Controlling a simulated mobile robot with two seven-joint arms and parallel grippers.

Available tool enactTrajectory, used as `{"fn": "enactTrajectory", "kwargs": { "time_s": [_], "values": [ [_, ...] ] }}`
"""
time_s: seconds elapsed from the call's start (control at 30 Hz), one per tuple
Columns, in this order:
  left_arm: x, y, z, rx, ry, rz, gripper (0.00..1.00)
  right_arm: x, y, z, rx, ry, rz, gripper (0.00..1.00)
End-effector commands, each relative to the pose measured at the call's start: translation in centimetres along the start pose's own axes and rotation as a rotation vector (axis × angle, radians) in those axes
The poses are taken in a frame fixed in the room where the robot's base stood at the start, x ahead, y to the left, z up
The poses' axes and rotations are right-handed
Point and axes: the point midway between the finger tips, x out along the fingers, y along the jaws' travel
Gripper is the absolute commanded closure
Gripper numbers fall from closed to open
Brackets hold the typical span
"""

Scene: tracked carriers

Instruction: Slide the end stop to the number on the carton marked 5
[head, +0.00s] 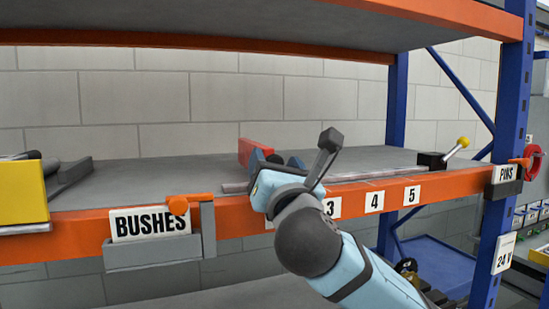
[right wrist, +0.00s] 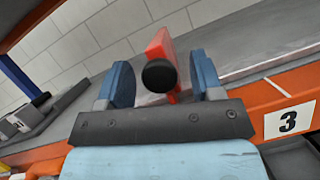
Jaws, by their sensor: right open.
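The red end stop (head: 257,150) stands upright on the shelf near the front rail. In the right wrist view the end stop (right wrist: 163,45) shows a round black knob (right wrist: 160,76) facing me. My right gripper (head: 276,164) is open, with its blue fingers on either side of the knob and visible gaps to it. The fingers also show in the right wrist view (right wrist: 164,82). The number plate 5 (head: 412,195) is on the orange front beam, right of plates 4 (head: 374,202) and 3 (head: 332,207). No carton shows. My left gripper is out of view.
A pale rail (head: 375,174) runs along the shelf front. A black block with a yellow-knobbed lever (head: 438,160) stands at its right end. A BUSHES sign (head: 150,222) hangs on the orange beam, and a yellow block (head: 22,193) is at far left. The shelf behind the rail is clear.

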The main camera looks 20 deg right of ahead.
Motion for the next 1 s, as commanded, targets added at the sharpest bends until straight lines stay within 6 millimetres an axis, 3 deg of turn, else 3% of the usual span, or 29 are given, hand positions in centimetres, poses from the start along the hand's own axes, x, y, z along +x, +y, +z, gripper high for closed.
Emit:
{"fn": "enactTrajectory", "kwargs": {
  "time_s": [0.37,0.47,0.63,0.87,1.0],
  "values": [
    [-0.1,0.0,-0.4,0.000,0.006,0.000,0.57,0.7,0.0,0.0,0.001,0.000,0.000,0.40],
    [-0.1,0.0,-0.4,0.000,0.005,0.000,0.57,0.7,0.0,0.0,0.001,0.000,0.000,0.58],
    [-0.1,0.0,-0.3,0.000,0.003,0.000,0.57,0.7,0.0,0.0,0.001,0.000,0.000,0.97],
    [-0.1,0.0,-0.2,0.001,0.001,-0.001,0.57,1.0,-0.3,0.0,0.000,0.001,0.000,1.00],
    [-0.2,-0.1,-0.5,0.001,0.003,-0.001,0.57,2.1,-1.5,-0.1,-0.004,0.001,-0.004,1.00]
  ]
}}
